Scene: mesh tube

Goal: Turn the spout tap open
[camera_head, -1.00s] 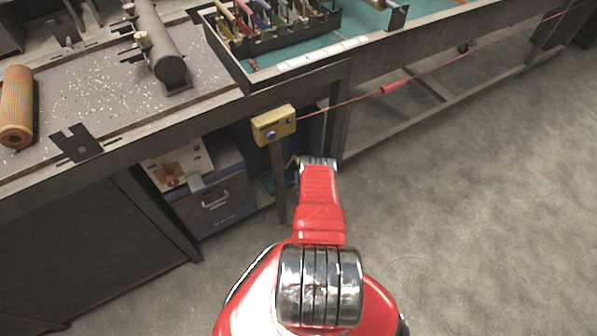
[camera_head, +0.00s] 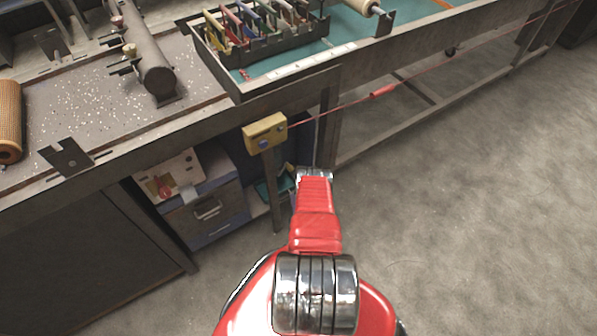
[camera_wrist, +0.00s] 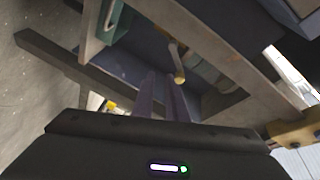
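I cannot pick out the spout tap for certain in either view. A short brass-coloured rod with a rounded end (camera_wrist: 178,66) shows in the wrist view, just beyond my gripper (camera_wrist: 164,90); I cannot tell whether it is part of a tap. Two dark, narrow finger shapes point towards it, and no held object is clear between them. In the head view my red arm reaches forward and down beside the bench, and its far end hides the gripper. A dark horizontal tube with small fittings (camera_head: 150,58) lies on the bench.
A yellow button box (camera_head: 265,133) stands on a post at the bench edge. A drawer cabinet (camera_head: 207,207) is under the bench. A tray of coloured handles (camera_head: 240,92) and an orange mesh roll (camera_head: 10,120) lie on top. A red cord (camera_head: 345,104) runs right. Floor at right is clear.

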